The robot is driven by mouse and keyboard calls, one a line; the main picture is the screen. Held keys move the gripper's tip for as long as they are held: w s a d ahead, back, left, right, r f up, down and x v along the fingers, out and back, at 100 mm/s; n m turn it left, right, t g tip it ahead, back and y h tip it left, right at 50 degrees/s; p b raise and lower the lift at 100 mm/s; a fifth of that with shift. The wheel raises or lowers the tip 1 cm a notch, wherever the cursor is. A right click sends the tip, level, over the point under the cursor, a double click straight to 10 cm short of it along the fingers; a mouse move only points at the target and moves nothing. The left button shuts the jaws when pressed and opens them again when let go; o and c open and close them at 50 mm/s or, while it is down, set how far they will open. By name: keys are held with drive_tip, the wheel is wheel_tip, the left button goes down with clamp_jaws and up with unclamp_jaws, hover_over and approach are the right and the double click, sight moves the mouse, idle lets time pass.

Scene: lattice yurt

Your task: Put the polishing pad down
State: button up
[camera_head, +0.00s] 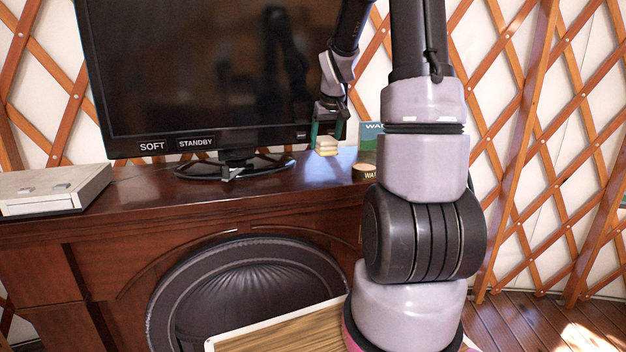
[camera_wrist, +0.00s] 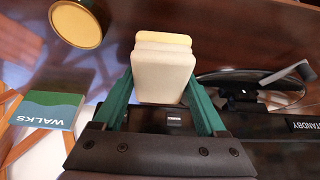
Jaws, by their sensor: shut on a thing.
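The polishing pad (camera_head: 326,146) is a small cream-coloured block with layered edges. My gripper (camera_head: 327,128) holds it between its green fingers, in front of the lower right of the screen and near the mantel top. In the wrist view the pad (camera_wrist: 163,72) fills the space between the two fingers of my gripper (camera_wrist: 162,85). I cannot tell whether its underside touches the wooden top (camera_head: 230,192).
A dark screen (camera_head: 210,70) on a stand (camera_head: 235,168) fills the back. A round tin (camera_head: 365,172) and a green-blue book marked WALKS (camera_wrist: 50,108) are close beside my gripper. A pale box (camera_head: 50,188) lies at the left. The wooden top between box and stand has free room.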

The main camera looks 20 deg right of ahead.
sight(329, 141)
wheel_tip(329, 141, down, 9)
drive_tip(key=shift+r, duration=0.2)
idle(0.3)
drive_tip(key=o, duration=1.2)
drive_tip(key=shift+f, duration=0.1)
drive_tip(key=shift+o, duration=0.2)
drive_tip(key=v, duration=1.2)
drive_tip(key=shift+w, duration=0.1)
drive_tip(key=s+a+r+m+y, duration=0.1)
drive_tip(key=s+a+r, duration=0.3)
drive_tip(key=s, duration=0.3)
drive_tip(key=s+a+r+m+t+y, duration=0.1)
drive_tip(key=s+a+r, duration=0.3)
drive_tip(key=s+a, duration=0.2)
drive_tip(key=s+a+r+t, duration=0.1)
drive_tip(key=s+a+r, duration=0.3)
drive_tip(key=s, duration=0.5)
drive_tip(key=shift+s+a+r+m+y, duration=0.25)
drive_tip(key=shift+a+r+m+y, duration=0.05)
drive_tip(key=shift+a+m+y, duration=0.1)
drive_tip(key=shift+t, duration=0.3)
